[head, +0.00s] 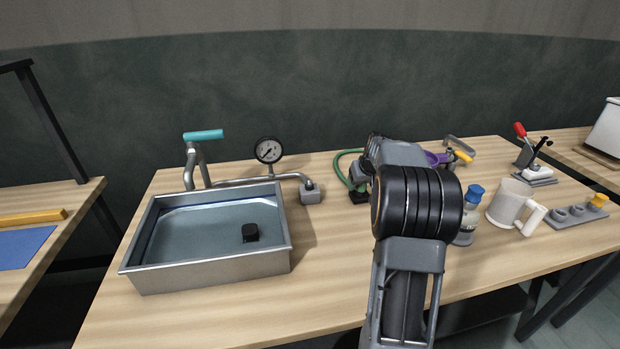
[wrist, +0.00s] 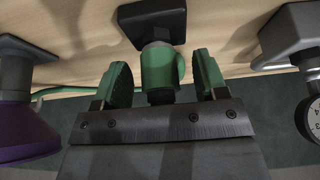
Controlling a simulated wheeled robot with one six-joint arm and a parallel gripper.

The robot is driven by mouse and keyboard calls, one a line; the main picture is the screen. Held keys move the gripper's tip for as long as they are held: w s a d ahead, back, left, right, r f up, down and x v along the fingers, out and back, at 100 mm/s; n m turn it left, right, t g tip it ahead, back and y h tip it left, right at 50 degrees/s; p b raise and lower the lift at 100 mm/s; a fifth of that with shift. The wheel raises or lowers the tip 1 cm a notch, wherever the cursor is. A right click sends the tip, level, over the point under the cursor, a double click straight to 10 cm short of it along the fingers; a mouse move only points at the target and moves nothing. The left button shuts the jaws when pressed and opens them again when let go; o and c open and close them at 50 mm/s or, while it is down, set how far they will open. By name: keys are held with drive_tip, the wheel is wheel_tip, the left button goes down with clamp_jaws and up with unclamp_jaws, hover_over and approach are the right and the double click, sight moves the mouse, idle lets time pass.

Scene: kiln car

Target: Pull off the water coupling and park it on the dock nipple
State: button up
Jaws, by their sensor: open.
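The green water coupling (wrist: 158,68) stands on a dark block (wrist: 152,22) in the wrist view, which shows the table at the top. My gripper (wrist: 160,62) is open, with one green-padded finger on each side of the coupling. Gaps show between the pads and the coupling, so it is not held. In the head view the dark block (head: 358,197) and the green hose (head: 342,166) show just left of my arm, which hides my gripper and most of the coupling. I cannot tell for sure which fitting is the dock nipple.
A grey block (head: 310,195) with a pipe end stands left of the coupling, near a pressure gauge (head: 268,150) and a water basin (head: 205,268). The table front is clear.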

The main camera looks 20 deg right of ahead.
idle(0.4)
drive_tip(key=p+v, duration=0.3)
drive_tip(key=v, duration=0.5)
idle(1.3)
idle(0.4)
drive_tip(key=p+v, duration=0.2)
drive_tip(key=v, duration=1.2)
drive_tip(key=s+a+f+m+g+p, duration=0.2)
drive_tip(key=s+a+f, duration=0.2)
drive_tip(key=a+f, duration=0.2)
drive_tip(key=s+a+r+n+p, duration=0.1)
drive_tip(key=s+a+p, duration=0.3)
drive_tip(key=a, duration=0.5)
drive_tip(key=s+a+r+n+y+p, duration=0.1)
drive_tip(key=s+a+n+p, duration=0.2)
drive_tip(key=s+a, duration=0.3)
drive_tip(key=a+p, duration=0.1)
drive_tip(key=a, duration=0.3)
drive_tip(key=shift+s+a, duration=0.25)
drive_tip(key=shift+a, duration=0.05)
